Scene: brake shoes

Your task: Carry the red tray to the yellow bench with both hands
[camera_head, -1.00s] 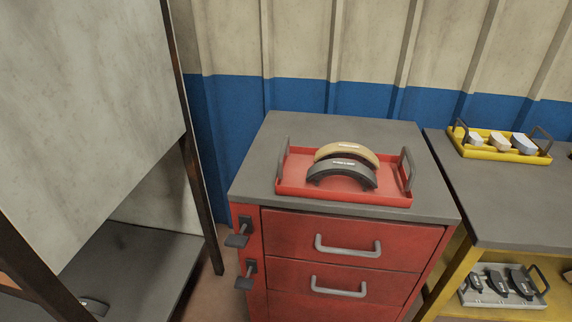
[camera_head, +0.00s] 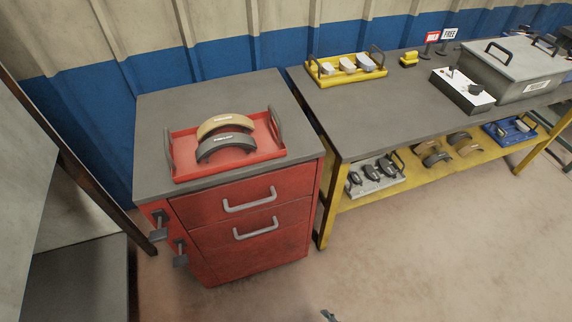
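The red tray (camera_head: 183,172) lies flat on the grey top of a red drawer cabinet, left of centre in the head view. It has a grey upright handle at its left end (camera_head: 169,153) and another at its right end (camera_head: 275,128). A tan brake shoe (camera_head: 222,123) and a dark grey brake shoe (camera_head: 226,142) stand in it as arches. The yellow bench (camera_head: 400,112) has a grey top and yellow frame, to the right of the cabinet.
The bench top holds a yellow tray (camera_head: 346,75), a black-and-white box (camera_head: 462,92), a grey lidded case (camera_head: 512,75) and HOLD and FREE signs. Its front middle is bare. Trays and brake shoes lie on the lower shelf (camera_head: 405,192). Floor in front is open. A small dark piece (camera_head: 328,315) shows at the bottom edge.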

